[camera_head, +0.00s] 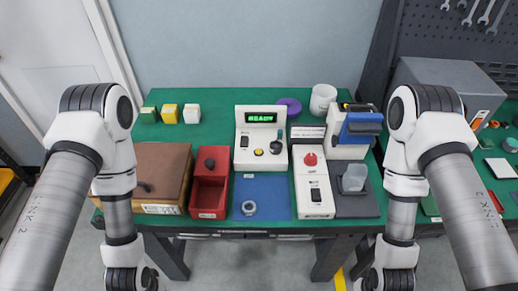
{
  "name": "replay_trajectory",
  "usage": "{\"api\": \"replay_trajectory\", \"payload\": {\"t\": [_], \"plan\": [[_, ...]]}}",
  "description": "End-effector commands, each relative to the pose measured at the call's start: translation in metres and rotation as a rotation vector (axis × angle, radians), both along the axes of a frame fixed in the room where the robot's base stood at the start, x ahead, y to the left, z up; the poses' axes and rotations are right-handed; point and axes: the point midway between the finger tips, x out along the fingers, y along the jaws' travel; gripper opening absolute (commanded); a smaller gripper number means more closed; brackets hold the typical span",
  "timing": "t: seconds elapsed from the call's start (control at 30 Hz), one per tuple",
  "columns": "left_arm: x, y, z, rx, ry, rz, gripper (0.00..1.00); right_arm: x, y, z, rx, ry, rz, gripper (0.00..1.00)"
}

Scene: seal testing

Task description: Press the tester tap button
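The tester (261,182) is a white box in the middle of the green table, its upright panel carrying a lit green display (262,117) that appears to read READY. On its face are a black switch (244,141), a small yellow button (258,152) and a dark green-black knob or lever (276,146). I cannot tell from its markings which control is the tap button. Nothing covers the tester. Both my arms hang bent at the table's left and right sides, their ends cut off by the bottom edge. Neither gripper is in view.
A blue mat (275,207) with a grey ring (249,208) lies before the tester. A red bin (208,196) and brown case (160,163) are left. A white box with a red button (310,159) and a blue-and-white device (360,126) are right.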

Motion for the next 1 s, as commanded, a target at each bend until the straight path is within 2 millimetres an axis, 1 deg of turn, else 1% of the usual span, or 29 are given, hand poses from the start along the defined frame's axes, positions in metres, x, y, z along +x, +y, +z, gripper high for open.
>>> {"api": "replay_trajectory", "payload": {"t": [0.27,0.3,0.37,0.4,0.5,1.0], "plan": [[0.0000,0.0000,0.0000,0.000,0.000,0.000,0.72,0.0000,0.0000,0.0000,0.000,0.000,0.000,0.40],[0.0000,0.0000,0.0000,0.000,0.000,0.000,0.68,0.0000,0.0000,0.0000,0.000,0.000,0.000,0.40],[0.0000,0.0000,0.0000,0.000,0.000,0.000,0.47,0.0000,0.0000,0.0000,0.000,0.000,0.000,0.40],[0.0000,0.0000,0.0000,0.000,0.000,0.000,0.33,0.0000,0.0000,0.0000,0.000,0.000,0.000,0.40],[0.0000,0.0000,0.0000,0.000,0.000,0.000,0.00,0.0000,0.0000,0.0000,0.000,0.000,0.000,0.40],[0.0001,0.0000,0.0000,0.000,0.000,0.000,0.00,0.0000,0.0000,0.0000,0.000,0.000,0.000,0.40]]}}
